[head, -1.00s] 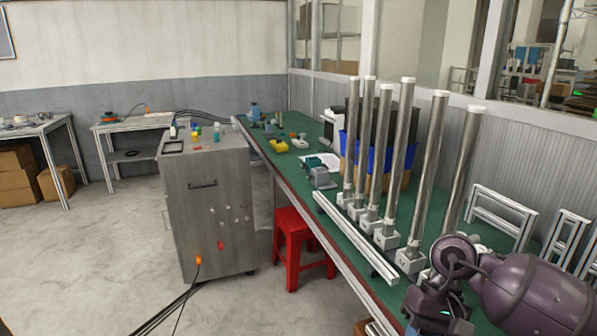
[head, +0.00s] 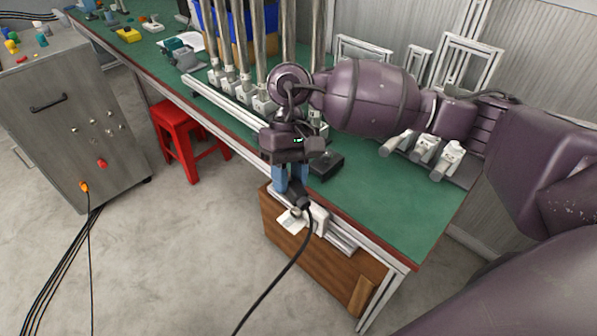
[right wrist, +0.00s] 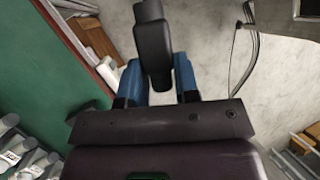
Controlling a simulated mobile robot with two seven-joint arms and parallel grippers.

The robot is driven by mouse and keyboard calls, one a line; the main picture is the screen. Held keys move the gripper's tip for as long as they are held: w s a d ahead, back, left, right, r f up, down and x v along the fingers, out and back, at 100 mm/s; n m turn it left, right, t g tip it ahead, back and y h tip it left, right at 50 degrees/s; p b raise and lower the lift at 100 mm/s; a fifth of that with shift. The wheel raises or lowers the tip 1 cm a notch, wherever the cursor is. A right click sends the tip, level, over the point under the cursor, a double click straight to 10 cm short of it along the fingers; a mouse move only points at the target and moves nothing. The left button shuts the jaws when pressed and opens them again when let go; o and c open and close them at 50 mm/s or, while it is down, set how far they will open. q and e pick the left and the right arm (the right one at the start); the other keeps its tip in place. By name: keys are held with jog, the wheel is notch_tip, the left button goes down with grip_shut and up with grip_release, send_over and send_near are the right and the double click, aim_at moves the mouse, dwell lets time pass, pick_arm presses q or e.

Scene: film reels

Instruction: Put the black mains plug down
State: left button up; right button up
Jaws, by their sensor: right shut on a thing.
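My right gripper (head: 290,190) points down just outside the front edge of the green bench. It is shut on the black mains plug (head: 298,200), between its two blue fingers. A black cable hangs from the plug toward the bottom of the head view. In the right wrist view the plug (right wrist: 153,45) sits between the blue fingers, its dark body sticking out past them. The plug appears held in the air. My left gripper is not in view.
The green bench top (head: 400,215) has free room at its near right end. A small black box (head: 325,165) lies near the bench edge beside the gripper. A wooden cabinet (head: 330,265) stands below. Metal tubes in white blocks (head: 245,88) and a red stool (head: 180,130) stand to the left.

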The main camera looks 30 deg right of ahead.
jog(key=s+a+r+n+h, duration=0.1)
jog(key=a+r+n+h, duration=0.2)
jog(key=a+r+n, duration=0.6)
jog(key=w+a+f+n+h, duration=0.1)
jog(key=w+a+f+h, duration=0.1)
jog(key=w+a+f, duration=0.3)
jog(key=s+d+r+m+y, duration=0.4)
jog(key=s+d+r+m, duration=0.3)
jog(key=r, duration=0.3)
jog(key=w+a+m+y, duration=0.2)
jog(key=w+a+m, duration=0.3)
jog(key=w+a, duration=0.4)
jog(key=s+d+f, duration=0.2)
jog(key=d+f, duration=0.6)
jog(key=d, duration=0.2)
jog(key=s+d+f, duration=0.3)
jog(key=d+f, duration=0.6)
jog(key=shift+s+d+t, duration=0.3)
jog(key=shift+d, duration=0.1)
